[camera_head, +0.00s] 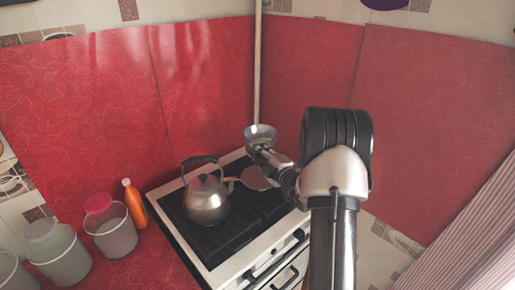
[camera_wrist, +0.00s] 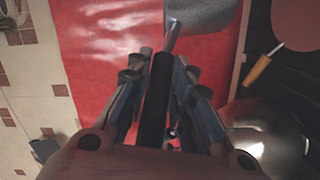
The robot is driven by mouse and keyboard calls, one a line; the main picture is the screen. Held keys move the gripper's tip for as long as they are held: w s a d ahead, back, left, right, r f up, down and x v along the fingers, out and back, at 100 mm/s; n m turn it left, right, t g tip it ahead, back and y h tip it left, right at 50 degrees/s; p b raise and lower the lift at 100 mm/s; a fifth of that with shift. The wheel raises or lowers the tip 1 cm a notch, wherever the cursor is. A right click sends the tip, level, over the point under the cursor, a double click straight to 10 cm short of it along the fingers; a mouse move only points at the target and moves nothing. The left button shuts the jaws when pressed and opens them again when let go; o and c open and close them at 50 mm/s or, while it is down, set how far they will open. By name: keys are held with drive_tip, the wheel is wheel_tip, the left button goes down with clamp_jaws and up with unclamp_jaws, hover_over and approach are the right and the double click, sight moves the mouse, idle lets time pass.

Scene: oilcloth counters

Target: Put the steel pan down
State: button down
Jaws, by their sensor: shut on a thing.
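The steel pan (camera_head: 261,132) is up in the air above the back of the stove (camera_head: 222,246), in front of the corner of the red wall covering. My gripper (camera_head: 268,157) is shut on its handle. In the wrist view the dark handle runs between the fingers of my gripper (camera_wrist: 158,90), and the grey pan (camera_wrist: 208,18) shows at the top, partly cut off by the frame. No surface touches the pan in either view.
A steel kettle (camera_head: 208,203) stands on the stove's left side. A reddish round pan (camera_head: 256,178) with a wooden handle (camera_wrist: 257,71) lies right of it. An orange bottle (camera_head: 135,205) and several lidded buckets (camera_head: 112,237) stand on the red counter at left.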

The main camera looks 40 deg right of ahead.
wheel_tip(320, 180, down, 13)
drive_tip(key=b, duration=0.3)
drive_tip(key=shift+b, duration=0.35)
drive_tip(key=shift+w+f, duration=0.1)
drive_tip(key=c, duration=1.8)
unclamp_jaws()
drive_tip(key=shift+f, duration=0.25)
drive_tip(key=o, duration=0.4)
drive_tip(key=shift+r, duration=0.15)
drive_tip(key=s, duration=0.4)
drive_tip(key=s+p, duration=0.1)
drive_tip(key=s, duration=0.3)
drive_tip(key=s+a+p, duration=0.1)
drive_tip(key=s, duration=0.3)
drive_tip(key=shift+s+a, duration=0.1)
